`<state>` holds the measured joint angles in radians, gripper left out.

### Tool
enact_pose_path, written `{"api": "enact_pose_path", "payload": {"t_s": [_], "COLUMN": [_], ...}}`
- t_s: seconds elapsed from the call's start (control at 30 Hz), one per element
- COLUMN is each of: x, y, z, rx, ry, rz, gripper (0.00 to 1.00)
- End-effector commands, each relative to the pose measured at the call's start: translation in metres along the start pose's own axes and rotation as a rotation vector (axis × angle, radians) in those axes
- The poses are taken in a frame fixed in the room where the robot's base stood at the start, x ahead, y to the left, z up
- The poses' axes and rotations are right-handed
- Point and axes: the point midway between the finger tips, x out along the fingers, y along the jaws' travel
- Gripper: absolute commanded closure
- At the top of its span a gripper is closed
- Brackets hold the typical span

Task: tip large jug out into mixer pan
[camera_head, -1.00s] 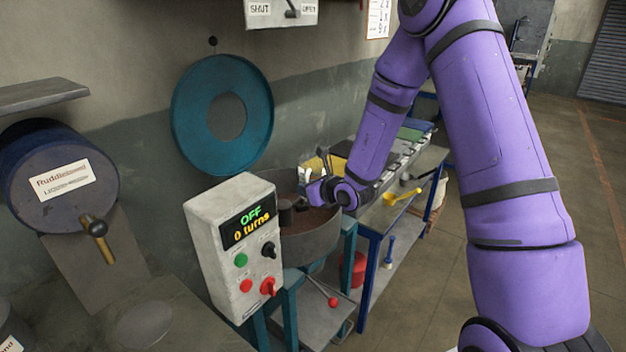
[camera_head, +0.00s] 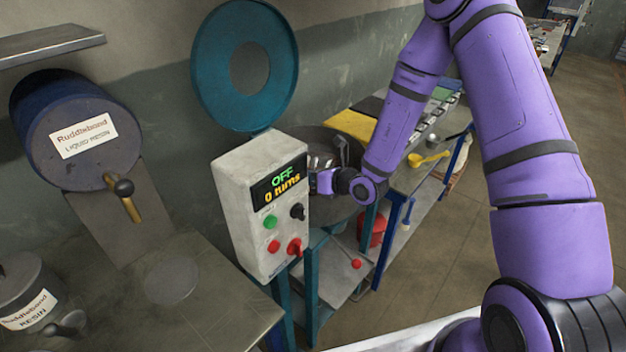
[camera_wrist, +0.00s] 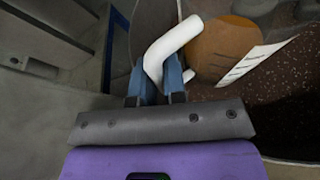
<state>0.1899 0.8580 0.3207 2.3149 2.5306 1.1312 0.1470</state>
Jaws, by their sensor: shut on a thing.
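In the wrist view, my gripper (camera_wrist: 160,85) is shut on the white handle (camera_wrist: 172,45) of a jug. The jug's body (camera_wrist: 222,50) shows orange-brown, with a white lined label on it; its mouth and tilt are not clear. Dark speckled material (camera_wrist: 280,88) lies beside and beyond it. In the head view, my gripper (camera_head: 318,182) is over the mixer pan (camera_head: 335,214), just right of the control box. The jug is hard to make out there, and the box and my arm hide part of the pan. Grey metal parts (camera_head: 322,160) stand in the pan.
The control box (camera_head: 262,205) reads OFF, 0 turns, close left of my gripper. A liquid resin drum (camera_head: 75,95) with a tap is left. A bench with a yellow scoop (camera_head: 428,158) and a red bucket (camera_head: 370,226) are right.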

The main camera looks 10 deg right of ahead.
Motion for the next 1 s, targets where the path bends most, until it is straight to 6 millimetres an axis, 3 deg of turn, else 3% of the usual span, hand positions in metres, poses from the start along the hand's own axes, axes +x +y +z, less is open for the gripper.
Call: {"api": "enact_pose_path", "payload": {"t_s": [0.57,1.0], "x": [-0.021,-0.041], "y": [0.002,-0.019], "z": [0.052,0.091], "rx": [0.651,1.037], "ry": [-0.137,-0.215], "rz": [0.262,0.419], "gripper": [1.0,1.0]}}
